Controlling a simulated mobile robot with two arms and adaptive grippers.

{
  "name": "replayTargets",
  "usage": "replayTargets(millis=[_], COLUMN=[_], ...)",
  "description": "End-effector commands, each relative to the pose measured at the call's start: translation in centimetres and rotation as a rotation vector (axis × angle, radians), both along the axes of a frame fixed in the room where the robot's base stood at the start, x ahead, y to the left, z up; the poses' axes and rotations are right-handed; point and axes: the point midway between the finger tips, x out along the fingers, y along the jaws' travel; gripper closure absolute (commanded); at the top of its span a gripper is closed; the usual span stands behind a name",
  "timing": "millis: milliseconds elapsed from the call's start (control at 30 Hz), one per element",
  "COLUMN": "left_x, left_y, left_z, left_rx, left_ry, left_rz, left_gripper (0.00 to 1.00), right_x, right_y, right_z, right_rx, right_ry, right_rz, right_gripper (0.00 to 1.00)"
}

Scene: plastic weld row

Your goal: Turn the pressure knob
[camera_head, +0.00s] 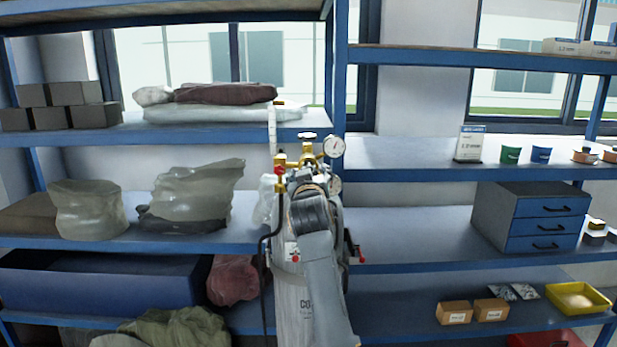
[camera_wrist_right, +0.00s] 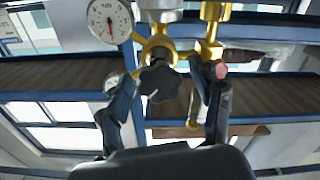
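The black lobed pressure knob (camera_wrist_right: 160,82) sits on the brass regulator (camera_wrist_right: 158,46) in the right wrist view. My right gripper (camera_wrist_right: 162,78) is open, with one finger on each side of the knob and a visible gap on both sides. In the head view my right arm (camera_head: 318,260) reaches up in front of the grey gas cylinder (camera_head: 288,290) and hides the knob. A white pressure gauge (camera_head: 334,146) stands above right of my wrist, with a second gauge (camera_head: 335,185) below it. My left gripper is not in view.
Brass fittings and a red-tipped valve (camera_head: 279,170) crowd the cylinder top. Blue shelving surrounds it, with plastic-wrapped bundles (camera_head: 190,195) at left and a drawer unit (camera_head: 530,218) at right. The shelf right of the cylinder (camera_head: 415,230) is largely clear.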

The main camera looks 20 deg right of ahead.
Motion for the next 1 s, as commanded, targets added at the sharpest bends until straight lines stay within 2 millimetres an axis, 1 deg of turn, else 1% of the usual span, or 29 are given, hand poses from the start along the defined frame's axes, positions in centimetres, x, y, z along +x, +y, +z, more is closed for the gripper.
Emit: replayTargets(millis=[267, 367, 700, 833, 1000], left_x=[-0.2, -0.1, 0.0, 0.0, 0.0], left_y=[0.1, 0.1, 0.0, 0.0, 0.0], left_z=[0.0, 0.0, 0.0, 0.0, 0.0], left_rx=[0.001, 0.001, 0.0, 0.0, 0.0], left_ry=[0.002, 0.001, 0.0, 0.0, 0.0], left_rz=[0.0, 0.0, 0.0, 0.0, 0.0], left_gripper=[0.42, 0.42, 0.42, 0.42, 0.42], right_x=[-0.3, -1.2, -5.9, -6.9, -7.2], right_y=[0.1, 0.4, 1.8, 2.0, 2.1], right_z=[0.0, -0.1, 0.0, 0.0, 0.0], right_rx=[-0.001, 0.0, -0.001, 0.0, 0.0], right_ry=[0.0, -0.001, 0.0, 0.0, 0.0], right_rz=[0.0, 0.0, 0.001, 0.0, 0.0], right_gripper=[0.35, 0.35, 0.35, 0.35, 0.35])
